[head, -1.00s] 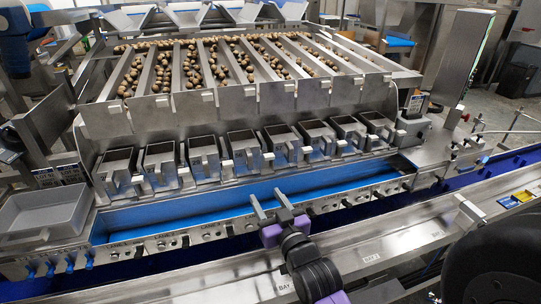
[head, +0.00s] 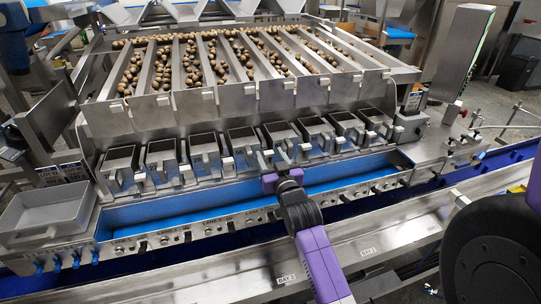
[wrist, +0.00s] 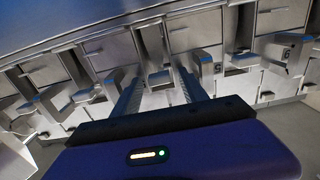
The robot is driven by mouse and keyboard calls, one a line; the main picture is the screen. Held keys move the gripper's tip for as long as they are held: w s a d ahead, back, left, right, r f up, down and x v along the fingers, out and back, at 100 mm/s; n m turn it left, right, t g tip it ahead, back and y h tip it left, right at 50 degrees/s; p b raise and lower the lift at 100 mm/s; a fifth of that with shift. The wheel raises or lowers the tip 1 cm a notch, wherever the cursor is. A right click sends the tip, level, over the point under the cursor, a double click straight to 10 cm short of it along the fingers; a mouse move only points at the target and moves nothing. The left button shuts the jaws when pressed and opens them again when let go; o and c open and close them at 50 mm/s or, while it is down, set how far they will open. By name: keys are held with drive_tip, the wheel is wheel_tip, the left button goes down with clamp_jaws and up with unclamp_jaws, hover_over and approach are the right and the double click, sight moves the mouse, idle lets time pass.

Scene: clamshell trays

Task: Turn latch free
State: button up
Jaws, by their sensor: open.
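A row of steel clamshell trays (head: 203,148) with dark open tops runs across the machine, with small latch-like metal blocks on their fronts. My gripper (head: 272,158) is open in front of the trays, a little right of the row's middle. In the wrist view, my gripper (wrist: 160,82) has its two fingers spread, pointing at the tray fronts. A metal tab (wrist: 160,77) shows between the fingers; I cannot tell whether they touch it. A block marked 6 (wrist: 287,53) is to the right. Which latch is meant is not clear.
A blue belt channel (head: 170,217) lies below the trays, with a rail of labelled lanes in front. Sloping chutes with round brown items (head: 190,65) rise behind. A grey bin (head: 45,210) stands at the left. Neighbouring blocks sit close to both fingers.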

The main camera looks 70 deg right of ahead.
drive_tip(key=shift+c, duration=0.4)
clamp_jaws()
drive_tip(key=shift+m, duration=0.3)
drive_tip(key=m+b, duration=0.1)
drive_tip(key=m, duration=0.2)
drive_tip(key=shift+f+m, duration=0.1)
drive_tip(key=shift+m, duration=0.3)
drive_tip(key=m+b, duration=0.1)
drive_tip(key=m, duration=0.3)
drive_tip(key=shift+d+m+b, duration=0.1)
drive_tip(key=shift+m+b, duration=0.2)
drive_tip(key=shift+b, duration=0.05)
drive_tip(key=m+b, duration=0.1)
drive_tip(key=m, duration=0.3)
drive_tip(key=shift+s+f+b, duration=0.1)
drive_tip(key=shift+b, duration=0.25)
drive_tip(key=m+b, duration=0.1)
drive_tip(key=m, duration=0.3)
drive_tip(key=shift+m+b, duration=0.3)
drive_tip(key=shift+m, duration=0.3)
